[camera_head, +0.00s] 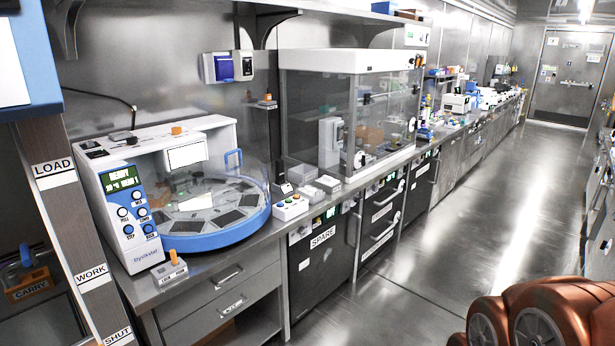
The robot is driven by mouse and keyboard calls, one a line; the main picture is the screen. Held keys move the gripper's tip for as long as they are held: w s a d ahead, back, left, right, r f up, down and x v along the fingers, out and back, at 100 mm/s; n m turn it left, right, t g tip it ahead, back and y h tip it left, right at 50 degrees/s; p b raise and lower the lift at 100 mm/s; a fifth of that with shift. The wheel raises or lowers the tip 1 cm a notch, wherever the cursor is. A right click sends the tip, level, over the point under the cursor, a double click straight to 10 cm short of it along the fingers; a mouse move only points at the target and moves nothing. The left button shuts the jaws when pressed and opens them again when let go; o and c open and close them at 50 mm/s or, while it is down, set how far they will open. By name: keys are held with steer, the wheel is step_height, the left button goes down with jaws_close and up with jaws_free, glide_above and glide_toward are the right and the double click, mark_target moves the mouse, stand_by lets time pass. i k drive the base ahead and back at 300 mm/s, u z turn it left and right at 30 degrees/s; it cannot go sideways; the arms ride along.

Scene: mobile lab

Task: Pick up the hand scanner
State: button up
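I cannot make out a hand scanner for certain in the head view. A small item with an orange top (267,100) sits on a little wall shelf to the right, too small to identify. My gripper is not in view.
A white machine (125,205) with a round blue-rimmed carousel (215,232) stands on the left of the bench. A clear-walled enclosure (350,105) stands right of it. A labelled post (75,235) rises at the left. The aisle floor (460,220) is open.

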mark_target(279, 179)
steer(key=i, duration=1.4)
steer(key=z, duration=0.45)
steer(key=i, duration=1.05)
steer(key=u, duration=2.7)
